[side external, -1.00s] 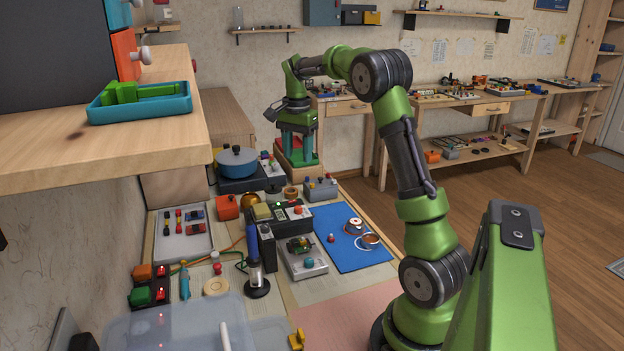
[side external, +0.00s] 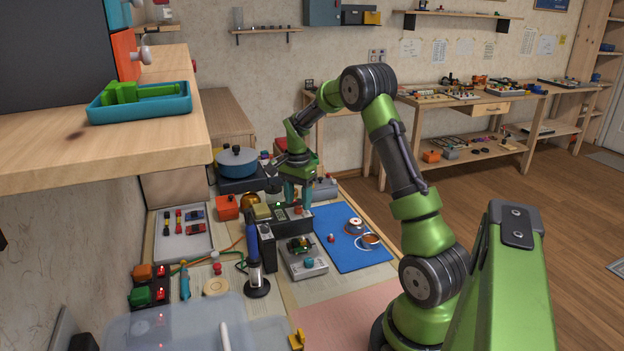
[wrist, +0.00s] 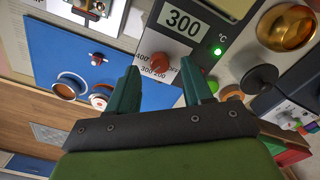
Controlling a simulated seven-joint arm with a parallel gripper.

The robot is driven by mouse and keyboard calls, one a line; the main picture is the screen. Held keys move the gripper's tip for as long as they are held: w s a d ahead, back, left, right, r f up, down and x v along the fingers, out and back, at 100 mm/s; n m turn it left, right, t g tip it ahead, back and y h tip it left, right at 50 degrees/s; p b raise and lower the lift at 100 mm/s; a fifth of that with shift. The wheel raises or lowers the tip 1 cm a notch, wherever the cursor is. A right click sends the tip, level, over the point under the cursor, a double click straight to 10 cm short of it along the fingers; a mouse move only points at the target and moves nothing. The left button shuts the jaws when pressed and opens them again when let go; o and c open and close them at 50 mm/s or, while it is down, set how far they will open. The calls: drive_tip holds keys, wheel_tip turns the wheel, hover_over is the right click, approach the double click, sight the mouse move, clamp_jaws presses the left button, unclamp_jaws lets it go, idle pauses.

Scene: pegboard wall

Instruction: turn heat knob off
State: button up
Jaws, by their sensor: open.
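The heat knob (wrist: 164,69) is a red-orange dial on a dark control box (wrist: 150,50); the box also shows in the side view (side external: 292,226). Printed marks around the knob include 400, 300, 200 and OFF. The box's display (wrist: 184,22) reads 300, and a green light (wrist: 214,51) is lit on its face. I cannot tell where the knob points. My gripper (wrist: 159,67) is open, with its teal fingers either side of the knob in the wrist view. In the side view my gripper (side external: 297,205) is low over the box; contact with the knob cannot be told.
A blue mat (side external: 345,252) with wire spools lies to the right. A blue pot (side external: 237,160) sits on a hotplate behind, near a brass bowl (wrist: 287,27). A black tool stand (side external: 256,285) and a grey circuit box (side external: 303,262) are in front. The surroundings are crowded.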

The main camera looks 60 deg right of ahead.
drive_tip(key=shift+f, duration=0.9)
drive_tip(key=shift+c, duration=0.3)
clamp_jaws()
